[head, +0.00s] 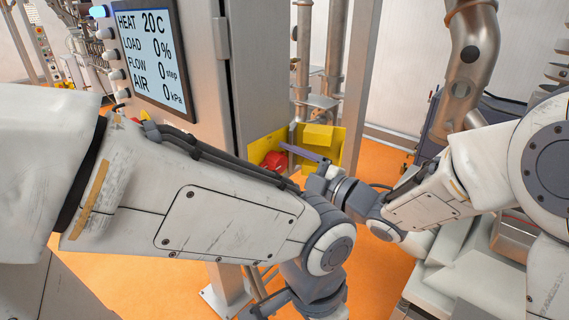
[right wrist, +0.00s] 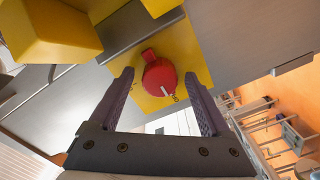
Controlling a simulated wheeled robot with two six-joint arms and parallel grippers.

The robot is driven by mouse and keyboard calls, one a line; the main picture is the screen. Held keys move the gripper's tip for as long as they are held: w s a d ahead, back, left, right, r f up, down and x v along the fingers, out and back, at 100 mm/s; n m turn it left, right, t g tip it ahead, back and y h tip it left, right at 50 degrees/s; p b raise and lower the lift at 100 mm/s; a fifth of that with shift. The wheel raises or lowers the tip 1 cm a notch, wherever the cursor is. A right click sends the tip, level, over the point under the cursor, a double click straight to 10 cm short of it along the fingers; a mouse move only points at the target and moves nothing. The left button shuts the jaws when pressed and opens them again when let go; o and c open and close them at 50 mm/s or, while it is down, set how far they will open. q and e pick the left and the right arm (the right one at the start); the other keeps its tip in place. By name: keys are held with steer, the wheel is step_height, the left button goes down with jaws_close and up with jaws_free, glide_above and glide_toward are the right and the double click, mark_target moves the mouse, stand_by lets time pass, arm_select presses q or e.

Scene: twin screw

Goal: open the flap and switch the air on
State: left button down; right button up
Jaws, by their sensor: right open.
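A red knob (head: 275,160) sits on a yellow plate (head: 262,145) low on the side of the grey cabinet. My left gripper is out of view.
The cabinet's display (head: 150,52) reads HEAT 20C, LOAD 0%, FLOW 0 step and AIR 0 kPa. Metal pipes (head: 468,60) stand at the right. My left forearm crosses in front of the cabinet. The orange floor (head: 380,270) is partly clear.

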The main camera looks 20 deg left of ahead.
steer(key=shift+c, duration=0.4)
jaws_close()
steer(key=shift+m, duration=0.3)
steer(key=m, duration=0.2)
steer(key=shift+m+b, duration=0.35)
steer(key=shift+m, duration=0.05)
steer(key=m, duration=0.4)
steer(key=shift+m, duration=0.3)
steer(key=m+p, duration=0.2)
steer(key=m, duration=0.3)
steer(key=shift+r, duration=0.1)
steer(key=shift+m+p, duration=0.75)
steer(key=shift+m, duration=1.65)
